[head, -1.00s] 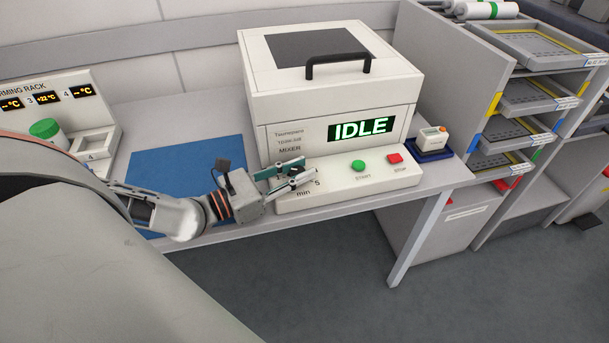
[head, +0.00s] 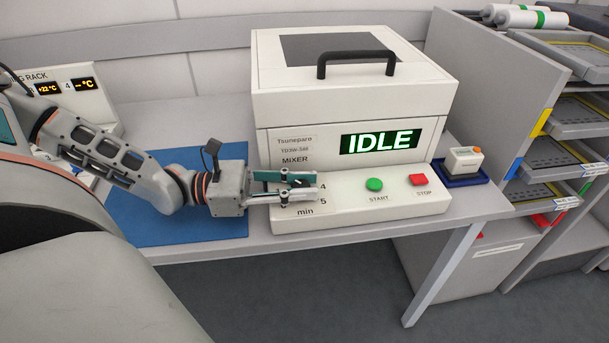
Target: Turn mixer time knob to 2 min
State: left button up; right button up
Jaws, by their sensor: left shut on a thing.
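The mixer (head: 352,100) is a white box with a black handle on its lid and a green display (head: 380,141) reading IDLE. Its time knob (head: 301,183) is at the left of the front panel, a small dark part showing between my fingers. The labels 4, 5 and min show beside it; the other marks and the pointer's exact setting are hidden. My left gripper (head: 303,188) comes in level from the left and is shut on the knob. My right gripper is not in view.
A green START button (head: 374,184) and a red STOP button (head: 417,180) sit right of the knob. A blue mat (head: 180,222) lies left of the mixer. A small white device (head: 464,161) stands on a blue tray at right, before the shelf trolley (head: 500,110).

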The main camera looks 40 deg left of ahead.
pick_arm(q)
jog(key=o, duration=1.1)
jog(key=shift+o, duration=0.2)
jog(key=v, duration=1.2)
jog(key=shift+r, duration=0.1)
